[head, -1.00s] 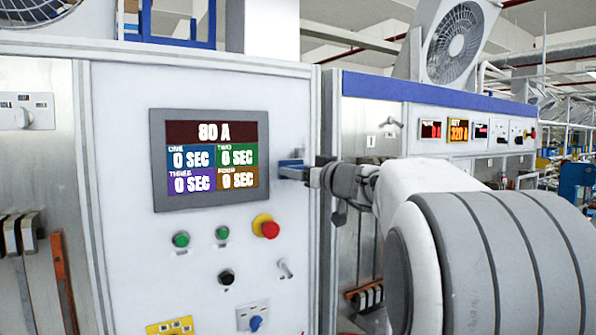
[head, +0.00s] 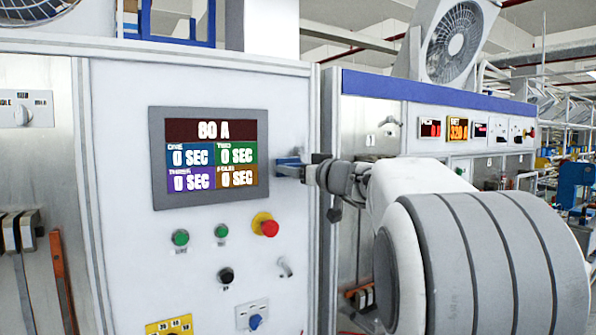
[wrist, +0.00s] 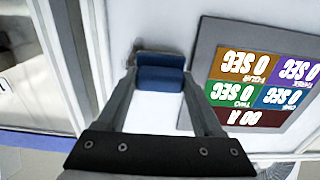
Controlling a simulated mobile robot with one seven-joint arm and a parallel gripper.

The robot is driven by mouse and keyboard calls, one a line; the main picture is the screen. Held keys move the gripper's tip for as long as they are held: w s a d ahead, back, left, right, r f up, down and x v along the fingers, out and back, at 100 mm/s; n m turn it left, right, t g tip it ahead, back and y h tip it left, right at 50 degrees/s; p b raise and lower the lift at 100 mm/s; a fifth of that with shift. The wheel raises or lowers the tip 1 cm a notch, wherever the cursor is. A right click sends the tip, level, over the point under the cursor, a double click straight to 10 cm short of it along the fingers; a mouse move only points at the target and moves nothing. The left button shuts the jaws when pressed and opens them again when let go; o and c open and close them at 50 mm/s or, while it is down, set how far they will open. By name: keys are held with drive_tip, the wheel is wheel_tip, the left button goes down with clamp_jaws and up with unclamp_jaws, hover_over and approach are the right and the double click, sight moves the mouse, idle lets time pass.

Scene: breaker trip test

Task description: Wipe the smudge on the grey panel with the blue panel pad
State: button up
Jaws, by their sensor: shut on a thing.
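The blue panel pad (wrist: 160,79) is between the two fingers of my gripper (wrist: 161,91) in the wrist view. In the head view the pad (head: 289,161) is seen edge-on at the tip of my gripper (head: 306,170), right of the display. My gripper is shut on it. The pad is at or very close to the pale grey panel (head: 120,255); I cannot tell whether it touches.
The display (head: 210,158) in its dark grey frame is just left of the pad. Below are green buttons (head: 181,238), a red stop button (head: 266,226) and a blue switch (head: 254,322). A second cabinet (head: 380,82) stands to the right, past the panel's edge.

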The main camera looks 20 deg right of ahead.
drive_tip(key=shift+w+a, duration=0.1)
drive_tip(key=shift+w, duration=0.25)
drive_tip(key=w+d+b, duration=0.1)
drive_tip(key=d+b, duration=0.1)
drive_tip(key=d, duration=0.5)
drive_tip(key=shift+w, duration=0.15)
idle(0.4)
